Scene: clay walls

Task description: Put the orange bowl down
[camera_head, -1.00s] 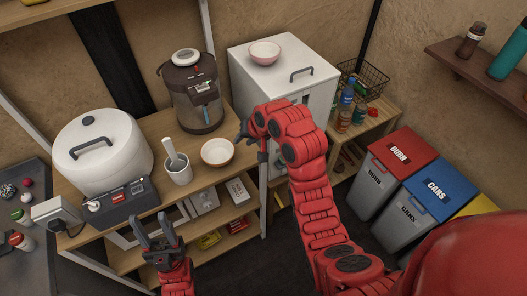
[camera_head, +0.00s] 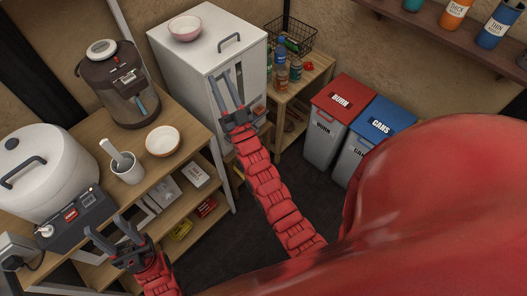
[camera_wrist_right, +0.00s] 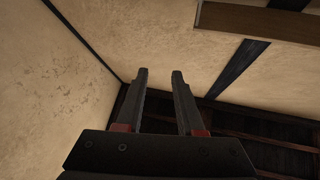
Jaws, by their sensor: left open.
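The orange bowl (camera_head: 163,143), pale inside with an orange-brown outer side, stands upright on the wooden table near its right edge. No gripper touches it. My right gripper (camera_head: 222,78) is to the right of the bowl, in front of the white cabinet, fingers pointing up. It is open and empty; the right wrist view also shows its two fingers (camera_wrist_right: 160,75) apart with only wall and ceiling beyond. My left gripper (camera_head: 103,225) is open and empty at the lower left, near the front of the table and below the bowl.
A grey cup (camera_head: 127,171) with a utensil stands left of the bowl. A pink bowl (camera_head: 185,29) sits on the white cabinet (camera_head: 215,62). Bins (camera_head: 340,110) stand at the right.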

